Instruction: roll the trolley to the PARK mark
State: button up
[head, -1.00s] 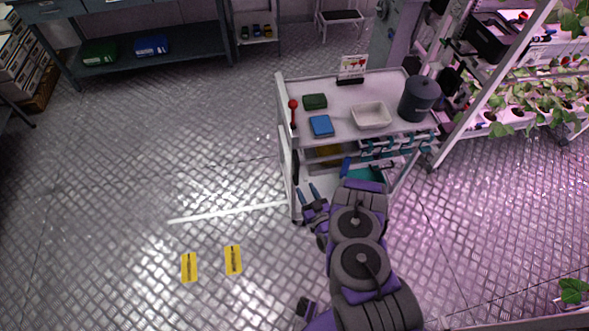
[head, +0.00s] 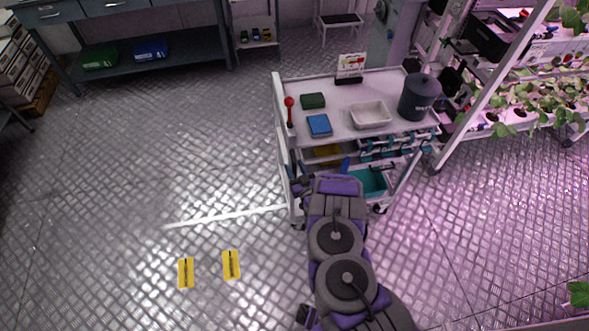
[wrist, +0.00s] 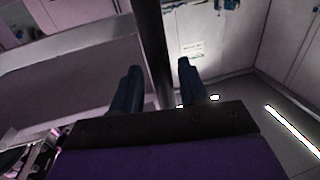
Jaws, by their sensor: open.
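The white trolley (head: 278,98) stands right of centre in the head view, with a lever with a red knob (head: 289,102) at its left end. My gripper (wrist: 158,64) is open in the wrist view. A dark upright bar (wrist: 150,22), which looks like the trolley's handle, runs between its two fingers; I cannot tell whether they touch it. Two yellow floor marks (head: 186,272) (head: 231,264) and a white line (head: 225,216) lie to the left; no PARK lettering is readable.
A plant rack (head: 490,90) stands close on the right. A grey bench (head: 150,65) is at the back left. The floor left is clear.

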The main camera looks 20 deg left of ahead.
jog(key=shift+c, duration=1.2)
jog(key=shift+a, duration=0.3)
jog(key=c, duration=0.4)
jog(key=shift+f, duration=0.1)
grip_shut()
jog(key=shift+d, duration=0.1)
